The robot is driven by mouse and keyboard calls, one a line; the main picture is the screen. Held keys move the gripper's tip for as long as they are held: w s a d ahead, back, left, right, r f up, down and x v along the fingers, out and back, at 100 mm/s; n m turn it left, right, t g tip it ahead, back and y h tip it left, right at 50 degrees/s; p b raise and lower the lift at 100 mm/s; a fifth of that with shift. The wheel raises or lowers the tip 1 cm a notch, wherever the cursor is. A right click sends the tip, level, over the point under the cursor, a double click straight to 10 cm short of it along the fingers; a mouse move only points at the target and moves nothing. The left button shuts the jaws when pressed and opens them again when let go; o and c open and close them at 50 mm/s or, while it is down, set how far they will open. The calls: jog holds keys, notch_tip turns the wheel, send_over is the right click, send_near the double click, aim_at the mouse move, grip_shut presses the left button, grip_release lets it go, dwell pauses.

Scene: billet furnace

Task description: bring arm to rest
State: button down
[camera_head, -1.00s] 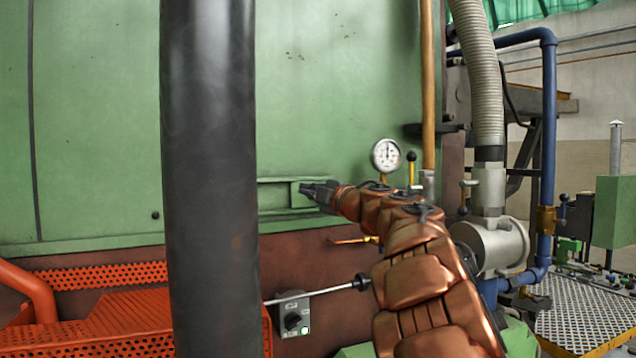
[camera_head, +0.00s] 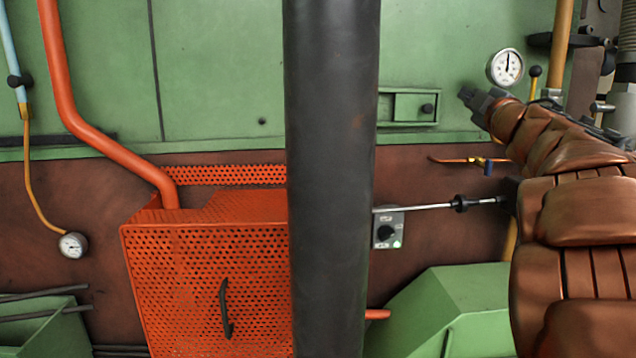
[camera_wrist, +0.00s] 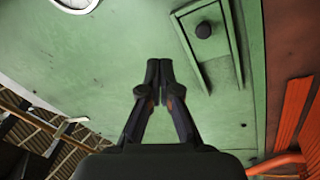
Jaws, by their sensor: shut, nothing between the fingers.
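My arm, in copper-coloured segments, reaches in from the right of the head view. My gripper (camera_head: 468,97) is at its end, in front of the green furnace wall (camera_head: 220,70), just right of a small green framed panel with a black knob (camera_head: 427,108). In the wrist view my gripper (camera_wrist: 160,66) has its fingertips together with nothing between them. The framed panel with its knob (camera_wrist: 203,30) is right of the fingertips there, apart from them.
A thick dark vertical pipe (camera_head: 330,180) stands in front. An orange perforated guard box (camera_head: 210,280) is left of it. A rod (camera_head: 420,207) and a grey switch box (camera_head: 388,230) are below my gripper. A round gauge (camera_head: 505,67) is above my arm. A green sloped housing (camera_head: 450,310) sits lower right.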

jog(key=s+d+f+m+g+h, duration=0.55)
jog(key=d+f+m+h, duration=0.3)
jog(key=f+m, duration=0.25)
jog(key=s+a+f+m+g+y, duration=0.1)
jog(key=s+a+f+m+g, duration=0.15)
jog(key=s+f, duration=0.45)
jog(key=s+a+f+m+g, duration=0.1)
jog(key=s+f+g, duration=0.25)
jog(key=f, duration=0.75)
jog(key=s+a+f+g+y, duration=0.2)
jog(key=s+a+f+g, duration=0.1)
jog(key=s+a+f, duration=0.3)
jog(key=s+a+f+g+y, duration=0.2)
jog(key=s+a+f+g, duration=0.2)
jog(key=s, duration=0.7)
jog(key=s+a+f+n+g+y, duration=0.1)
jog(key=s+a+f+g, duration=0.3)
jog(key=s+a+f, duration=0.4)
jog(key=shift+s+a+f+y, duration=0.35)
jog(key=shift+s+f+y, duration=0.25)
jog(key=shift+f+y, duration=0.15)
